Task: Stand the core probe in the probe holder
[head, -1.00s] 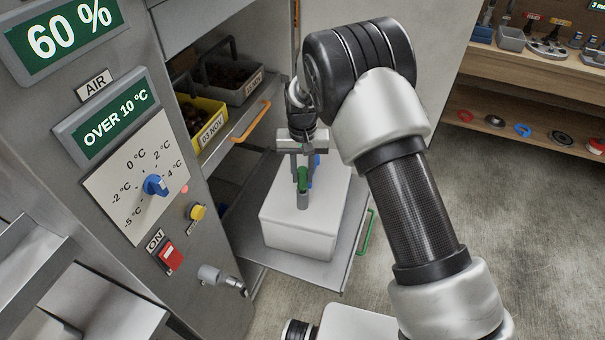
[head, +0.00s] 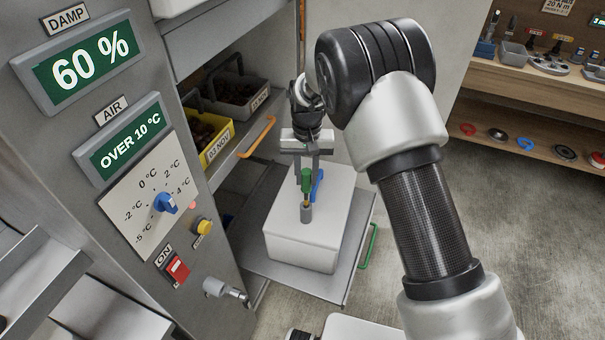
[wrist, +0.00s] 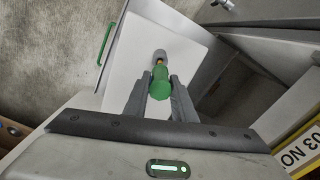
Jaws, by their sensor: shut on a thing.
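The core probe (head: 306,181) has a green handle and a thin brass-coloured shaft, and hangs upright in my gripper (head: 306,172). My gripper is shut on the green handle, one finger on each side. The probe holder (head: 307,214) is a small grey cylinder standing on a white box (head: 300,248). The shaft's lower end is at the holder's mouth; I cannot tell how deep it sits. In the wrist view the green handle (wrist: 160,82) is between the fingers, with the grey holder (wrist: 161,53) just beyond, partly hidden.
The white box stands on a pulled-out drawer with a green handle (head: 369,246). A yellow crate (head: 216,142) and a grey crate (head: 245,100) sit on the shelf above, left of my gripper. A control panel (head: 150,200) stands at left. Floor at right is clear.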

